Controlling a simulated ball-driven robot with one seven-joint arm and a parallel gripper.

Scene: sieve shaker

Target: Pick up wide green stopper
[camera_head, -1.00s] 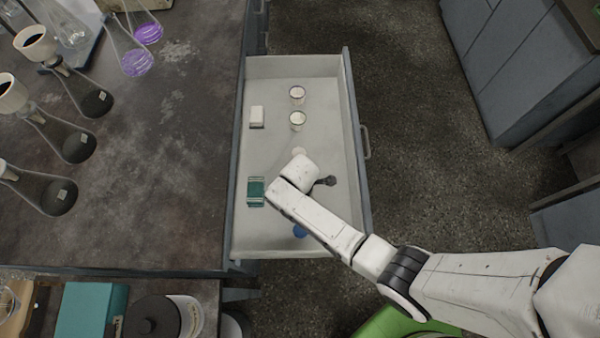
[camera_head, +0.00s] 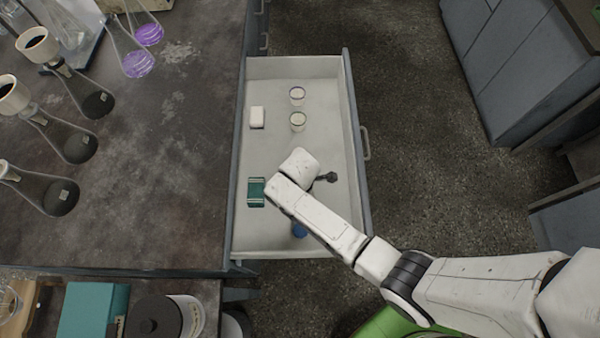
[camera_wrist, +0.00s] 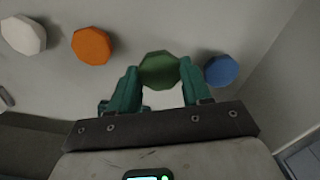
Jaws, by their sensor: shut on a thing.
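The wide green stopper (camera_wrist: 158,68) is a faceted green piece between the tips of my gripper (camera_wrist: 157,80) in the wrist view. The two teal fingers are closed against its sides. In the head view my arm hides the stopper and the fingertips, inside the open drawer (camera_head: 345,130). I cannot tell how far it is off the drawer floor.
A blue stopper (camera_wrist: 221,70) is close to the right finger. An orange stopper (camera_wrist: 91,46) and a white stopper (camera_wrist: 23,35) lie to the left. Flasks (camera_head: 75,147) stand on the bench.

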